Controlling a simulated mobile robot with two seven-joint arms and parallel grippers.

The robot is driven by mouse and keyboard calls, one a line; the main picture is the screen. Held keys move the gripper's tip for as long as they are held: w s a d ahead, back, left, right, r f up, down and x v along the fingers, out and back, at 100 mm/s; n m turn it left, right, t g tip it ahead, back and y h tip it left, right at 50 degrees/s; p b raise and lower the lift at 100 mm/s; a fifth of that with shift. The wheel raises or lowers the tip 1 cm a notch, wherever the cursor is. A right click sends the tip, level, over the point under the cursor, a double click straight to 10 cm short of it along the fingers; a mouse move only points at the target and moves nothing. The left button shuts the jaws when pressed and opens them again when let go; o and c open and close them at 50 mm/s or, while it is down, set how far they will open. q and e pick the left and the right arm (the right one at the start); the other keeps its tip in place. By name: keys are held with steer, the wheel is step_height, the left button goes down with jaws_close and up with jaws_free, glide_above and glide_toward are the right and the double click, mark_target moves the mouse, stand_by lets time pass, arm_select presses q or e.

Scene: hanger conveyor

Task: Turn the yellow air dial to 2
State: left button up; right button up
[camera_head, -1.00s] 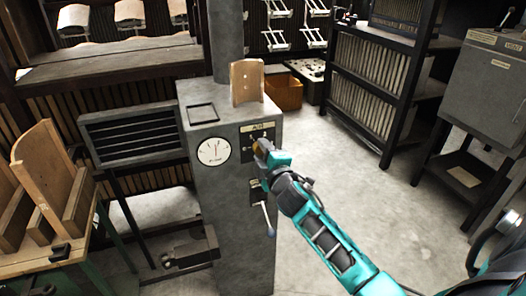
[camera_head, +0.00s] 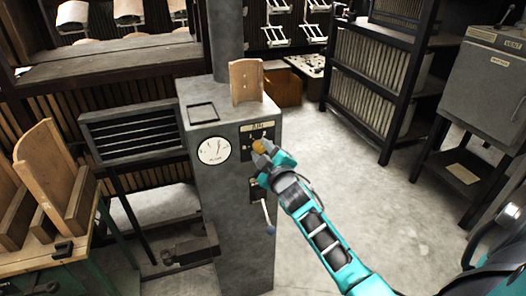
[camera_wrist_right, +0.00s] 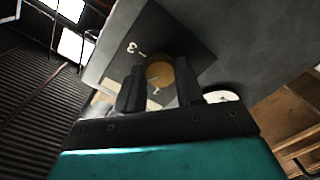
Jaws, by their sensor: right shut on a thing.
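The yellow air dial (camera_head: 259,146) is a round knob on a black panel, under an AIR label, on the front of the grey metal cabinet (camera_head: 238,215). My right gripper (camera_head: 264,153) is at the panel, shut on the dial. In the right wrist view the dial (camera_wrist_right: 160,71) sits between the two black fingers of the gripper (camera_wrist_right: 160,86). A white 3 shows beside it on the panel; some other markings are hidden by the fingers. I cannot read the dial's exact setting. My left gripper is not in view.
A round white gauge (camera_head: 214,150) is left of the panel. A curved wooden piece (camera_head: 246,82) stands on the cabinet top. Open floor lies to the right, before a dark rack (camera_head: 375,85).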

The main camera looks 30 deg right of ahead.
steer(key=o, duration=1.1)
steer(key=shift+c, duration=0.2)
steer(key=shift+s, duration=0.1)
steer(key=v, duration=1.2)
steer(key=shift+s, duration=0.4)
steer(key=shift+a+f, duration=0.1)
